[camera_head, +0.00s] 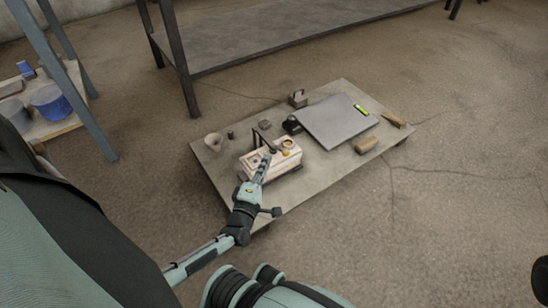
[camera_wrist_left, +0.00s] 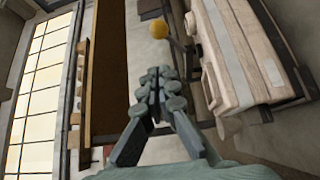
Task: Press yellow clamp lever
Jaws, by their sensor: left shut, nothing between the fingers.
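The yellow clamp lever shows as a round yellow knob (camera_head: 288,144) on top of a pale box-shaped fixture (camera_head: 258,163) on the low platform. In the left wrist view the yellow ball (camera_wrist_left: 159,29) sits on a thin rod, beside the pale fixture (camera_wrist_left: 236,52). My left gripper (camera_head: 265,160) reaches over the fixture, left of and nearer than the knob. In the left wrist view its fingers (camera_wrist_left: 156,75) are shut together and empty, with a visible gap to the ball. The right gripper is not in view.
A metal-legged table (camera_head: 270,40) stands behind.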

